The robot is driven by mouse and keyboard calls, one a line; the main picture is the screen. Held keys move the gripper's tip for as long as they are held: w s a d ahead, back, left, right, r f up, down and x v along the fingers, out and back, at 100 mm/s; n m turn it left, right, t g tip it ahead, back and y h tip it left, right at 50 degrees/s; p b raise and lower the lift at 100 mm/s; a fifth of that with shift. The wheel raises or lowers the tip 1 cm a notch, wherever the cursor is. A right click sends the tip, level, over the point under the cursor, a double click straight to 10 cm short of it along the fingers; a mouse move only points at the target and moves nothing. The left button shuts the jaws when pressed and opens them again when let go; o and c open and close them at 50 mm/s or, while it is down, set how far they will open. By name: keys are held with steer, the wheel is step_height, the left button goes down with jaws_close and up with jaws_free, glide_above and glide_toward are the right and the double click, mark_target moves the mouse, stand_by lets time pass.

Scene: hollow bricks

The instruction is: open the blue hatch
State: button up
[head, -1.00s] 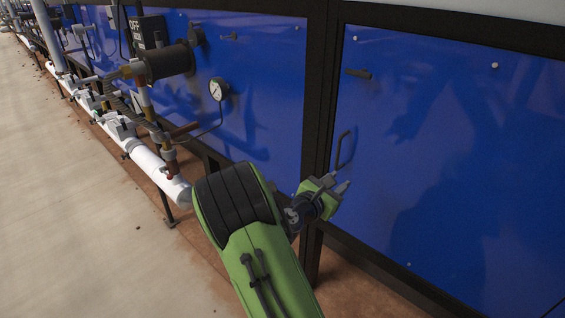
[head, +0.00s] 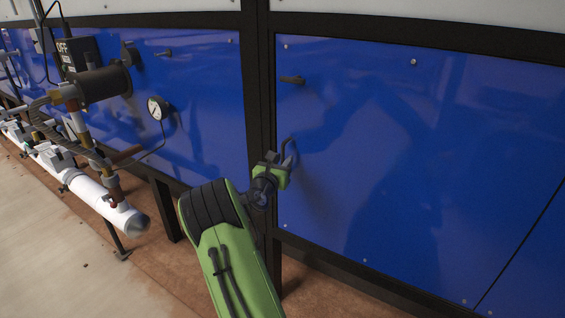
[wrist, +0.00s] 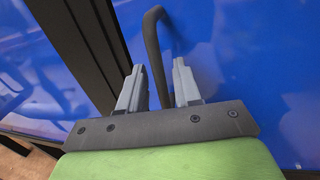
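The blue hatch (head: 400,150) is a large blue panel in a black frame on the right side of the head view, and it stands closed. Its dark bar handle (head: 288,147) is near the left edge; it also shows in the wrist view (wrist: 155,45). A small dark latch (head: 292,80) sits higher up. My gripper (head: 279,162) is at the lower part of the handle. In the wrist view my gripper (wrist: 160,85) has its two grey fingers apart, with the handle's lower part running down between them. Whether they touch it I cannot tell.
A black frame post (head: 260,90) stands just left of the handle. Further left are another blue panel (head: 210,110), a pressure gauge (head: 157,107) and white pipes (head: 95,190) with valves. The floor (head: 40,250) at the left is clear.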

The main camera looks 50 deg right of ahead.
steer(key=shift+w+d, duration=0.1)
steer(key=shift+d, duration=0.25)
steer(key=shift+c, duration=0.2)
jaws_close()
steer(key=shift+a, duration=0.1)
